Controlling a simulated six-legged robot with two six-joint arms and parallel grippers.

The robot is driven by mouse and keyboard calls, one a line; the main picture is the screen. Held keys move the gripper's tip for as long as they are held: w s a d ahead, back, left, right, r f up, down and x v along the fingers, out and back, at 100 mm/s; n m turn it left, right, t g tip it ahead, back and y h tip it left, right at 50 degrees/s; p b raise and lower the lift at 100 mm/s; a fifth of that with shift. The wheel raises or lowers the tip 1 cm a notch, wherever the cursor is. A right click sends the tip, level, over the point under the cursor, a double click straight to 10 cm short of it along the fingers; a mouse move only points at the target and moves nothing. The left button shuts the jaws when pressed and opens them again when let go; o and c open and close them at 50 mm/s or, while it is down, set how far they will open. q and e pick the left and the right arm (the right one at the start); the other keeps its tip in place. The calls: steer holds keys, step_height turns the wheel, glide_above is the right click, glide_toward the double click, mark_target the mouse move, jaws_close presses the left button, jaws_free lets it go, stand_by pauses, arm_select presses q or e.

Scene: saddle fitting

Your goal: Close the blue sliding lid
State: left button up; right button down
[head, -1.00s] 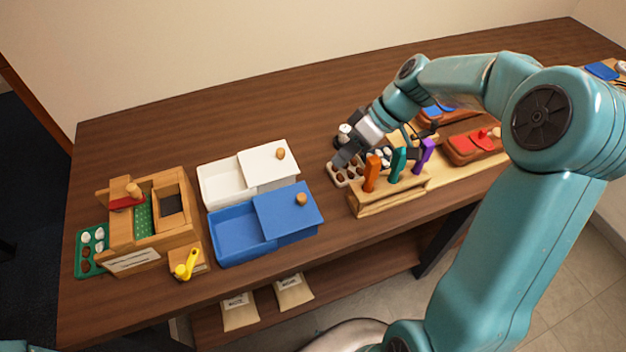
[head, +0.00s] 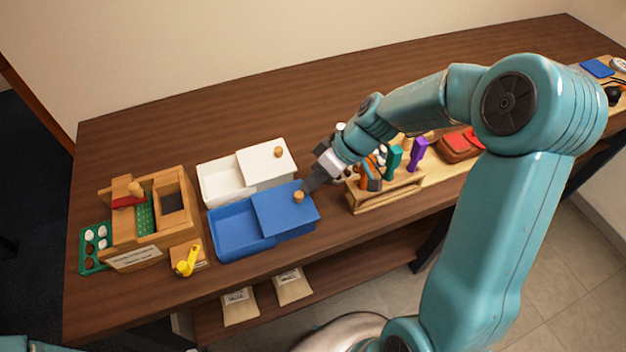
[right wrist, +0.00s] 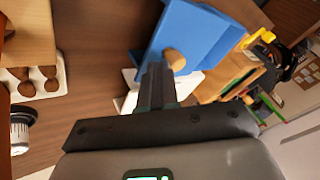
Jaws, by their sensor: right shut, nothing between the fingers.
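The blue sliding lid (head: 278,212) covers the right part of the blue box (head: 230,253); the box's left part is open. A round wooden knob (head: 298,197) stands near the lid's right end. My right gripper (head: 307,187) is shut and empty, its fingertips close beside the knob on its far right side. The right wrist view shows the shut fingers (right wrist: 158,78) next to the knob (right wrist: 174,60), above the blue lid (right wrist: 165,32). I cannot tell whether they touch the knob. My left gripper is out of view.
A white box (head: 222,184) with its own knobbed lid (head: 266,165) stands behind the blue one. A wooden box (head: 180,225) and a yellow-handled piece (head: 188,262) stand left. A wooden rack (head: 385,196) with coloured handles stands right.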

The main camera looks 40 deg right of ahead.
mark_target(266, 209)
steer(key=a+b, duration=0.1)
steer(key=a, duration=0.2)
steer(key=w+a+b, duration=0.1)
steer(key=a, duration=0.2)
steer(key=w+a+b, duration=0.1)
steer(key=a+b, duration=0.1)
steer(key=a, duration=0.2)
steer(key=shift+w+a+f, duration=0.1)
steer(key=shift+w, duration=0.15)
steer(key=shift+a, duration=0.1)
